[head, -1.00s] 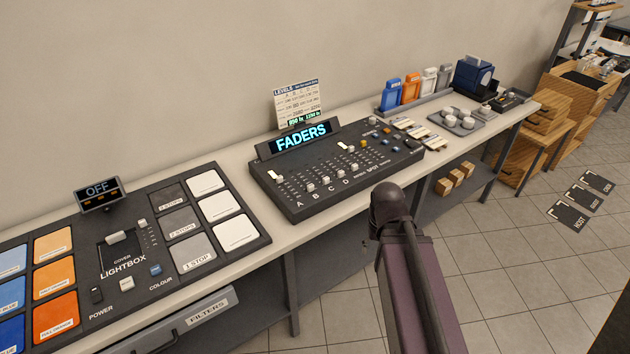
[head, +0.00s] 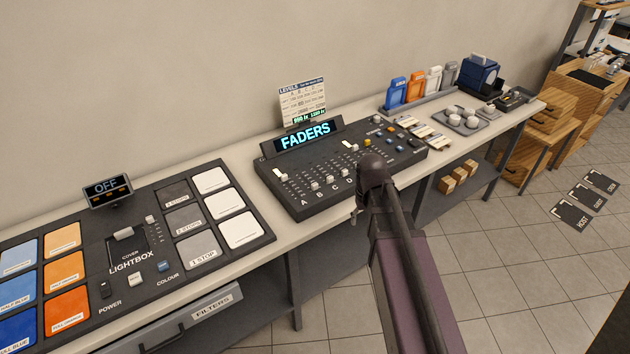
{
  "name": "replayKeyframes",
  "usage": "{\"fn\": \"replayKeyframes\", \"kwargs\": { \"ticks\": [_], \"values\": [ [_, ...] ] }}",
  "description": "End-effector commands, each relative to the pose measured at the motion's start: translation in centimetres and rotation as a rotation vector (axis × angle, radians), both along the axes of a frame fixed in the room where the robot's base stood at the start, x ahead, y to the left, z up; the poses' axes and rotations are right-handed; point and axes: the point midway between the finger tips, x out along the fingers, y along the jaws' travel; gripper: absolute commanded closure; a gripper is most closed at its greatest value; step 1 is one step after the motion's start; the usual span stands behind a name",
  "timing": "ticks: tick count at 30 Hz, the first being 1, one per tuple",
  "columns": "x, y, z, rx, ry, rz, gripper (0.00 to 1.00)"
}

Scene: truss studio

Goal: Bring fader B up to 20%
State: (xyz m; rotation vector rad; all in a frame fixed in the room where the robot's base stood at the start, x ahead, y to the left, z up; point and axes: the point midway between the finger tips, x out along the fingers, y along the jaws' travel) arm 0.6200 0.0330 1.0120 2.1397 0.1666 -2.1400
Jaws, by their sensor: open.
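The fader desk (head: 350,190) is a black sloped console on the white bench, with a lit screen (head: 305,135) reading FADERS. Its faders are labelled A to D along the front edge. The small pale cap of fader B (head: 315,185) appears to sit low in its slot, near its label. Its exact level is too small to read. My arm rises from the bottom of the view, and its dark upper joint overlaps the right front of the desk.
A levels card (head: 303,97) stands behind the desk. The lightbox panel (head: 150,250) lies to the left, its screen reading OFF. Colored holders (head: 415,88), a tray of white cups (head: 463,122) and a blue device (head: 480,75) stand to the right.

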Motion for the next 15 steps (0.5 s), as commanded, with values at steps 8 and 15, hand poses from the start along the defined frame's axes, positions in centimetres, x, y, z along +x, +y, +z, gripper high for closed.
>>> {"fn": "replayKeyframes", "kwargs": {
  "ticks": [8,15],
  "values": [
    [12.6,6.7,4.5,0.000,0.000,0.226,0.31],
    [19.6,12.2,6.7,0.001,0.000,0.381,0.31]
  ]
}}
